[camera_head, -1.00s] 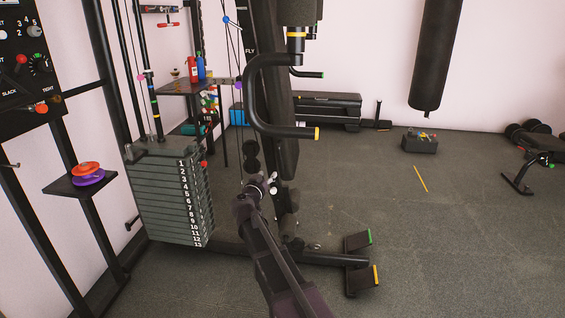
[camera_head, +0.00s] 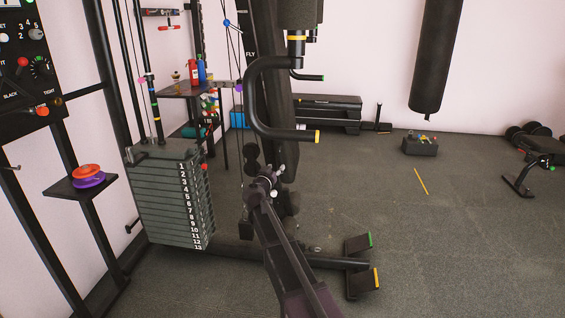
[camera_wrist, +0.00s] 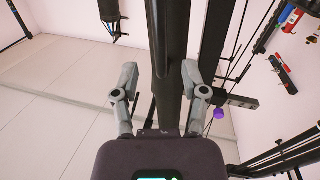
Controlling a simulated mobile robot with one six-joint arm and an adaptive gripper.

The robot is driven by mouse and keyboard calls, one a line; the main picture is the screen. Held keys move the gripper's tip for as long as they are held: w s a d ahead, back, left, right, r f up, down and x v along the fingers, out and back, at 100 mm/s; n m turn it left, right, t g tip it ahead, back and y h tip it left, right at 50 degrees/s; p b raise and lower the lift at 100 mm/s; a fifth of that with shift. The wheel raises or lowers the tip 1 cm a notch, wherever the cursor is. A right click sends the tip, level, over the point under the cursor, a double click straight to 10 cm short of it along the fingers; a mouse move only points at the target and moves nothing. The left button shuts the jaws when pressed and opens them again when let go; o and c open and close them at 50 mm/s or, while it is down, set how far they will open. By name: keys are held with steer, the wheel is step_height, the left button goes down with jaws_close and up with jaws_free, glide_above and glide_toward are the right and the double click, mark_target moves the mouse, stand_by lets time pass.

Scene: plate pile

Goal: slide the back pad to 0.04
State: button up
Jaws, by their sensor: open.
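The back pad (camera_head: 276,100) appears to be the tall dark upright slab of the gym machine in the head view, seen nearly edge-on behind the black curved handle. My gripper (camera_head: 276,172) is at its lower part, small and partly hidden by my own arm. In the wrist view my gripper (camera_wrist: 160,85) is open, with its two grey fingers spread. A dark upright part of the machine (camera_wrist: 168,50) shows between and beyond the fingers. I cannot tell whether it is the pad or its post, or whether the fingers touch it. No scale for the pad is readable.
A black curved handle (camera_head: 285,134) juts out in front of the pad. The numbered weight stack (camera_head: 165,200) stands left of my arm. A purple knob (camera_wrist: 219,113) is right of the fingers. Foot rests (camera_head: 358,282) lie low at right; the floor beyond is mostly clear.

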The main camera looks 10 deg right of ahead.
mark_target(281, 162)
steer(key=shift+x, duration=3.05)
jaws_close()
